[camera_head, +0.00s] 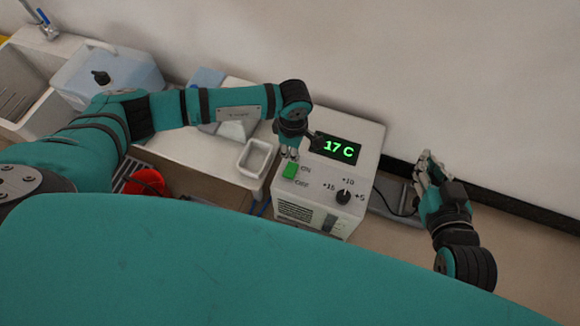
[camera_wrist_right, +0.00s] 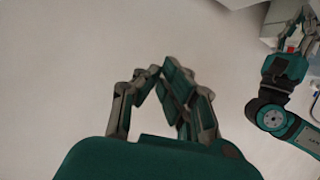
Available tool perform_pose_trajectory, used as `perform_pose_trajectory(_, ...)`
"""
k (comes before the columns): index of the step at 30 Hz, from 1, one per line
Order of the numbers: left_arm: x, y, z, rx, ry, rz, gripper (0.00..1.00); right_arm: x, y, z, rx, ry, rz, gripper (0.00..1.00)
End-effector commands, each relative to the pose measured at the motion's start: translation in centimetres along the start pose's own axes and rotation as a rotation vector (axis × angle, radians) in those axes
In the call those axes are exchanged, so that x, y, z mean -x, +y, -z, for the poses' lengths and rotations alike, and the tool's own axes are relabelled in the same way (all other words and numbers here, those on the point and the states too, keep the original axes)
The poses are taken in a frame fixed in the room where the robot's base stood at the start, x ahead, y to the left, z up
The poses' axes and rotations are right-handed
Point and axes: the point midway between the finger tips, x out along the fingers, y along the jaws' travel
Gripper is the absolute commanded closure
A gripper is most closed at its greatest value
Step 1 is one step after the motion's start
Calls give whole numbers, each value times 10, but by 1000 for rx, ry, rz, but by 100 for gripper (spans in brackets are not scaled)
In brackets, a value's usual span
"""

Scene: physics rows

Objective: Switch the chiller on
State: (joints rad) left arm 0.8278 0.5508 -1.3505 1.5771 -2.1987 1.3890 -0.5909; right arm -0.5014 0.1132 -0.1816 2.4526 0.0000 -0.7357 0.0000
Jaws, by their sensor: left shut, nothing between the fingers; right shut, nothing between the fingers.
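The chiller (camera_head: 318,190) is a white box with a vented front, standing at the middle of the head view. Its dark display (camera_head: 336,148) is lit and reads 17 C in green. A green rocker switch (camera_head: 290,171) sits on its top panel beside the ON and OFF labels. My left gripper (camera_head: 289,154) is shut and empty, pointing down with its fingertips right at the switch's upper end; I cannot tell whether they touch. My right gripper (camera_head: 422,162) is shut and empty, to the right of the chiller; it also shows in the right wrist view (camera_wrist_right: 160,73).
A black knob (camera_head: 343,197) marked +5, +10 and +15 is on the chiller's panel. A white open container (camera_head: 256,158) stands on the counter at its left. A sink (camera_head: 25,80), a bluish tub (camera_head: 108,77) and a red object (camera_head: 146,182) are further left. A wall is behind.

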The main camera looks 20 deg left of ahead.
Motion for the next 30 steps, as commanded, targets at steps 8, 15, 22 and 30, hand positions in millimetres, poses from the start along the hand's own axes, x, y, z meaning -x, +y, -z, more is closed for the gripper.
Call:
perform_pose_trajectory(8, 8, 0, 0, 0, 0, 0, 100, 6, 3, -21, 0, -119, -7, 100)
perform_pose_trajectory(15, 12, 0, 0, 0, 0, 0, 100, 12, 6, -37, -1, -204, -13, 100)
perform_pose_trajectory(22, 12, 0, 0, 0, 0, 0, 100, 12, 6, -40, -1, -217, -14, 100)
perform_pose_trajectory(30, 12, 0, 0, 0, 0, 0, 100, 12, 6, -40, -1, -216, -14, 100)
